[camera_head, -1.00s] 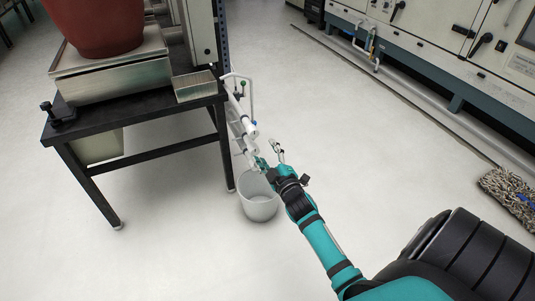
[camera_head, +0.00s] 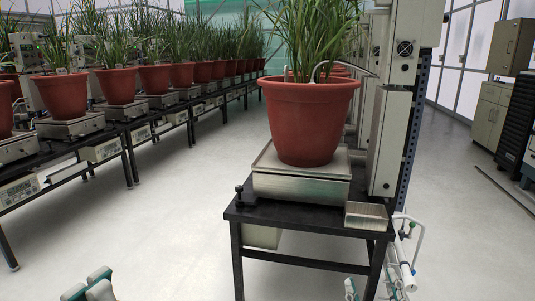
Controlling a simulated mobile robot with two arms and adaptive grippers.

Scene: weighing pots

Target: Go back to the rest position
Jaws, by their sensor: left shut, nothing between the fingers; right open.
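My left gripper (camera_head: 90,286) shows at the bottom left edge, only its teal and white fingertips in view. Its fingers are together, and it is empty above the pale floor.
A red pot (camera_head: 308,115) with a tall grassy plant stands on a metal scale (camera_head: 300,187) on the black table (camera_head: 300,219). A small metal box (camera_head: 366,216) sits at its right corner. Rows of potted plants line the left. Floor between is clear.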

